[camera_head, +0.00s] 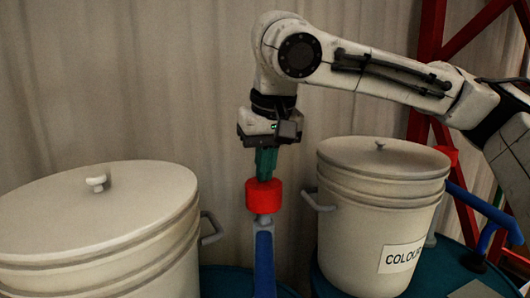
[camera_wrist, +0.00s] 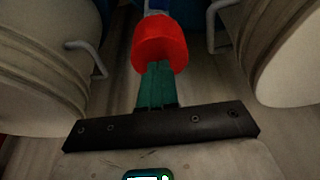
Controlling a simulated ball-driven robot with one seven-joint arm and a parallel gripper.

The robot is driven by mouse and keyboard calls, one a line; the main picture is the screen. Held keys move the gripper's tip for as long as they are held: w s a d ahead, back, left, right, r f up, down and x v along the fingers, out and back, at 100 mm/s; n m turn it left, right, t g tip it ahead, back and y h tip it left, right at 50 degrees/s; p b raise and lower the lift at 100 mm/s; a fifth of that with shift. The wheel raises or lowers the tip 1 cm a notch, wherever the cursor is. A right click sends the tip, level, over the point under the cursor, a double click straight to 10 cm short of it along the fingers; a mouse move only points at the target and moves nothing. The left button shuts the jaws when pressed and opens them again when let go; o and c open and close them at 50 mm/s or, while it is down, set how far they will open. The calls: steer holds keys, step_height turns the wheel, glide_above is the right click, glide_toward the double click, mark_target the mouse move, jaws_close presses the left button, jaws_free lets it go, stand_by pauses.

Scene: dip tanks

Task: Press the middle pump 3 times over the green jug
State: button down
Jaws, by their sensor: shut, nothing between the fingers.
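A pump with a red head (camera_head: 264,196) and a blue and grey body (camera_head: 264,262) stands between two white buckets. My gripper (camera_head: 264,175) points straight down above the red head, with its green fingers shut and empty. The fingertips meet the top of the head in the picture; I cannot tell whether they touch it or hover just above. In the wrist view the red head (camera_wrist: 160,42) lies just beyond the fingertips (camera_wrist: 157,68). I cannot make out a green jug in either view.
A large lidded white bucket (camera_head: 100,230) stands at left, and another, labelled "COLOUR" (camera_head: 400,257), at right. A second red head (camera_head: 447,153) and blue pipe (camera_head: 485,210) show behind the right bucket. A teal drum top (camera_head: 225,282) lies below. A red frame (camera_head: 428,50) rises at right.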

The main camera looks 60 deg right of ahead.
mark_target(266, 187)
steer(key=shift+s+f+b, duration=0.1)
steer(key=shift+f+b, duration=1.05)
steer(key=shift+f, duration=0.8)
